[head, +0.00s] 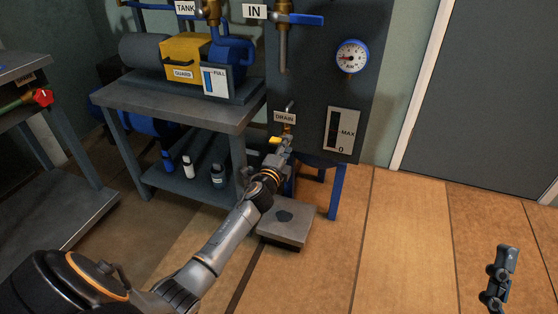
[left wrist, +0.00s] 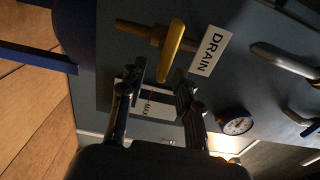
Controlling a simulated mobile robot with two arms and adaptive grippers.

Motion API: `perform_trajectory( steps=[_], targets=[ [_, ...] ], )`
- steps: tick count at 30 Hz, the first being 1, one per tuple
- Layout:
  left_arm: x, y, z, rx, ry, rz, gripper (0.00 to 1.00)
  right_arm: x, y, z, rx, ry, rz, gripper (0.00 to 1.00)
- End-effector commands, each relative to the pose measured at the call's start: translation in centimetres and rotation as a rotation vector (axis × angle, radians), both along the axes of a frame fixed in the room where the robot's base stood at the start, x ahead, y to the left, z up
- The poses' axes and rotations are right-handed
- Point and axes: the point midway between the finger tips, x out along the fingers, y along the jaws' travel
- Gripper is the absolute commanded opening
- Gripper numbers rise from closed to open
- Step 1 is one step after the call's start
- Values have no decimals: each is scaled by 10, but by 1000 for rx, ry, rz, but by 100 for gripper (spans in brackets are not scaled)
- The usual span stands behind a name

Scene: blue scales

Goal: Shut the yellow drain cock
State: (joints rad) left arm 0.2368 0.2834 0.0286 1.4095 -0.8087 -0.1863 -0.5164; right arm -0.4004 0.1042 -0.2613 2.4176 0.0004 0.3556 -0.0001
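The yellow drain cock (head: 275,140) sits below the DRAIN label on the dark panel. In the left wrist view its yellow lever (left wrist: 172,48) stands out beside the DRAIN plate (left wrist: 209,51), on a brass pipe. My left gripper (head: 284,148) is right at the cock, its arm reaching from the lower left. In the left wrist view the left gripper (left wrist: 160,82) is open, and the lever's free end shows between its fingertips, with gaps on both sides. My right gripper (head: 503,262) shows at the lower right, away from everything; its finger state is unclear.
An IN valve with a blue handle (head: 303,19) and a pressure gauge (head: 352,56) are higher on the panel. A grey bench (head: 182,105) with a yellow-guarded pump (head: 185,60) stands to the left. A floor box (head: 287,231) lies below. Floor to the right is clear.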

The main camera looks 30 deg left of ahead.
Motion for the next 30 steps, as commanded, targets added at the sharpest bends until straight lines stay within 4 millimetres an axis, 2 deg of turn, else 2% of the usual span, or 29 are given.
perform_trajectory(
  steps=[9,15,20,30],
  targets=[
    [-64,-16,-2,-2,4,-2,33,0,0,0,0,-1,-1,83],
    [-91,-23,-1,-1,3,-2,33,0,0,0,0,-1,-1,83],
    [-99,-24,-1,0,2,-1,33,0,0,0,0,-1,-1,83],
    [-99,-25,-1,0,2,-1,33,0,0,0,0,-1,-1,83]
  ],
)
